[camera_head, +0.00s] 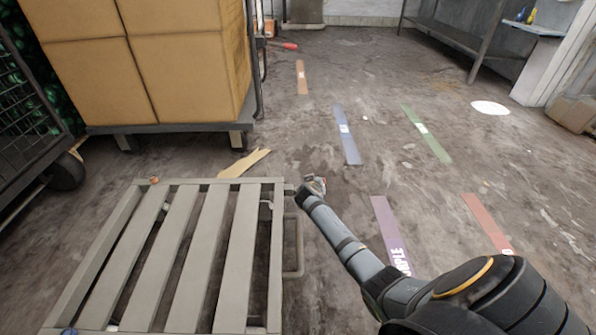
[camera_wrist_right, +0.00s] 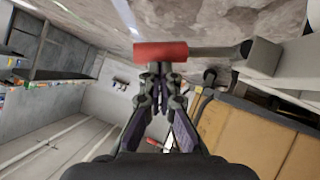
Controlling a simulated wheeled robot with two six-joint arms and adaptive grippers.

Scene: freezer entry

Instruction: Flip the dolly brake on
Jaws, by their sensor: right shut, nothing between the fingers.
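The slatted beige dolly (camera_head: 194,250) stands at the lower left of the head view. My right arm reaches from the lower right to its far right corner, where my right gripper (camera_head: 317,185) is small and partly hidden by the arm. In the right wrist view the gripper (camera_wrist_right: 160,72) is shut and empty. A red brake lever (camera_wrist_right: 160,51) on a grey bar lies across the view just at the fingertips. I cannot tell whether the fingertips touch it. The lever does not show clearly in the head view. My left gripper is out of view.
A cart with large cardboard boxes (camera_head: 150,65) stands behind the dolly, and a dark wire cage (camera_head: 25,110) at the left. A torn cardboard piece (camera_head: 244,163) lies behind the dolly. The floor to the right is open, with coloured tape strips (camera_head: 346,134).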

